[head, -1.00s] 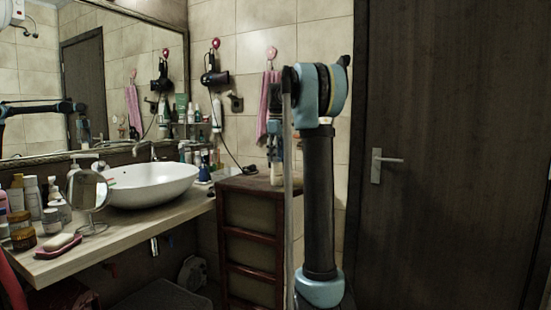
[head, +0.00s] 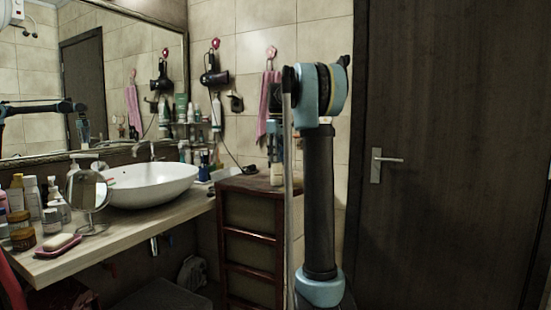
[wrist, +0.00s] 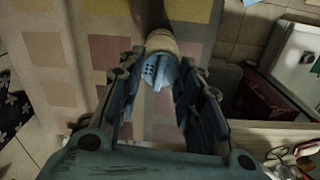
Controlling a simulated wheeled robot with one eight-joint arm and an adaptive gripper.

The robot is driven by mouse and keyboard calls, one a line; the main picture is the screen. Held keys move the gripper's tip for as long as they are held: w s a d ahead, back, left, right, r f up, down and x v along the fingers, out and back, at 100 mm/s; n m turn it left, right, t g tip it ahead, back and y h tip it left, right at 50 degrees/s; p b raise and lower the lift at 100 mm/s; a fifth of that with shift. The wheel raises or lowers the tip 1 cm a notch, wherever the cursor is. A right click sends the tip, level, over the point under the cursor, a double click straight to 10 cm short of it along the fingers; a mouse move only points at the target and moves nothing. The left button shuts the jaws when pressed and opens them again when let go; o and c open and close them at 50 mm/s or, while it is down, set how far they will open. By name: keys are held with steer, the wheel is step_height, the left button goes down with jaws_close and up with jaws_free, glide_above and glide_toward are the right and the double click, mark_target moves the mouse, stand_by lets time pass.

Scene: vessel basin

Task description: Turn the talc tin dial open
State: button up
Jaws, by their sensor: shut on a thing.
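The talc tin (head: 276,176) is a small cream cylinder standing on top of the brown cabinet, partly hidden by my arm in the head view. In the wrist view its cream body (wrist: 162,42) shows beyond a round blue dial cap (wrist: 157,73) with small dark holes. My gripper (wrist: 162,72) has one finger on each side of the blue dial, shut on it. The exact contact of the fingertips is dark and hard to see. In the head view my gripper (head: 275,152) points down just above the tin.
The cabinet (head: 250,235) stands between the sink counter (head: 130,238) and my arm. The counter holds a white basin (head: 150,185), a round mirror (head: 87,190) and several bottles. A hair dryer (head: 214,78) and pink towel (head: 268,105) hang behind. A dark door (head: 450,150) is at right.

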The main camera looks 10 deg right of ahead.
steer(key=m, duration=1.2)
steer(key=shift+m, duration=2.1)
steer(key=o, duration=1.1)
steer(key=shift+r, duration=0.1)
